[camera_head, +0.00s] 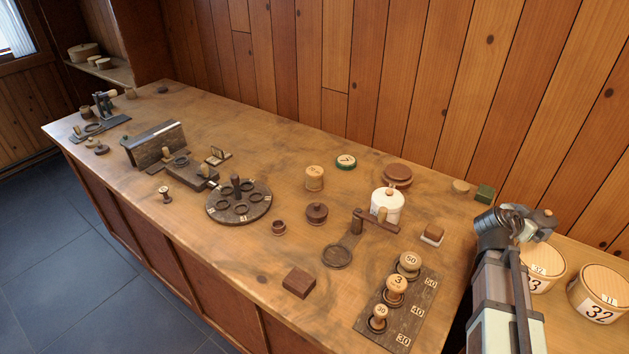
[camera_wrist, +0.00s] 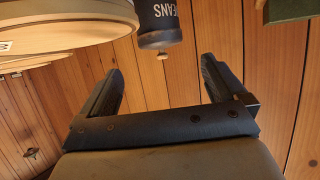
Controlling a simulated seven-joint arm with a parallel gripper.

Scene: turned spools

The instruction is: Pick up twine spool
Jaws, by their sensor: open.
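No item carries a readable twine label, so I cannot tell for certain which is the twine spool. A tan ribbed-looking cylinder (camera_head: 314,178) stands upright mid-bench, and a small waisted spool (camera_head: 165,194) stands near the bench's front edge at left. Several round-topped spools, among them a spool marked 50 (camera_head: 409,264), stand on a dark numbered board (camera_head: 408,322). My gripper (camera_head: 540,222) is at the right end of the bench, far from the cylinder and the small spool. In the wrist view my gripper (camera_wrist: 162,66) has its two fingers spread with nothing between them.
A dark round tray (camera_head: 239,216), a lidded brown pot (camera_head: 316,213), a white canister (camera_head: 387,205) and a brown block (camera_head: 299,282) crowd the bench. Round tubs marked 32 (camera_head: 598,296) sit at right. A dark container lettered EANS (camera_wrist: 165,22) appears beyond my fingers. The plank wall bounds the back.

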